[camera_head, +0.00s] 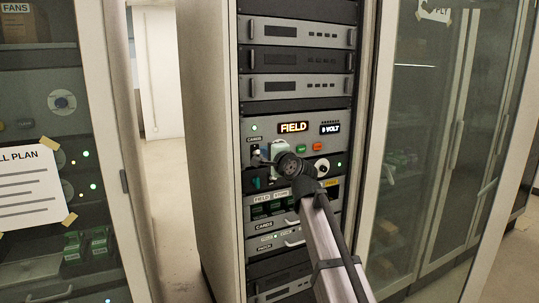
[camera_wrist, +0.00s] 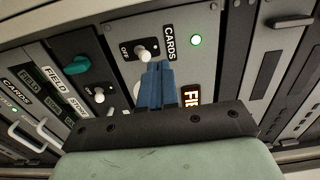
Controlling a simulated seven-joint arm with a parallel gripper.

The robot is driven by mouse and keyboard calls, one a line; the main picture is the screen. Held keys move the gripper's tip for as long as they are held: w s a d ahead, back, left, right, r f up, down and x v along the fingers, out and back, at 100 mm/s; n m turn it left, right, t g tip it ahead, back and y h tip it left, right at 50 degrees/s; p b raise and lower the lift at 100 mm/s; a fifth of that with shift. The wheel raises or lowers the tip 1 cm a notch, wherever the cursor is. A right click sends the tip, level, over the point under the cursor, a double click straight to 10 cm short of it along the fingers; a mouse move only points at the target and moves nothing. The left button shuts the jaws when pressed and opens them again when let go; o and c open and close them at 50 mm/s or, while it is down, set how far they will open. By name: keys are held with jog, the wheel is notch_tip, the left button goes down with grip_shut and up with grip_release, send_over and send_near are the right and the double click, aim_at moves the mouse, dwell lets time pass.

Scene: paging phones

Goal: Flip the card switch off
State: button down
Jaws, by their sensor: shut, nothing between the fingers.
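The CARDS switch (camera_wrist: 147,46) is a white-tipped toggle on a grey plate, beside an OFF label and the word CARDS. In the head view my gripper (camera_head: 264,152) reaches the left part of the rack panel, partly hidden by my wrist, and the switch is hard to make out.
A second white toggle (camera_wrist: 98,94) with an OFF label and a teal knob (camera_wrist: 75,65) lie close by. The panel also has a lit FIELD display (camera_head: 293,127), a green button (camera_head: 300,149) and an orange button (camera_head: 317,146). Glass-doored cabinets stand on both sides.

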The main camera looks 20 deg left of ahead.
aim_at(254, 145)
jog(key=shift+x, duration=2.95)
jog(key=shift+f, duration=0.8)
jog(key=shift+r, duration=0.6)
jog(key=shift+s+d, duration=0.1)
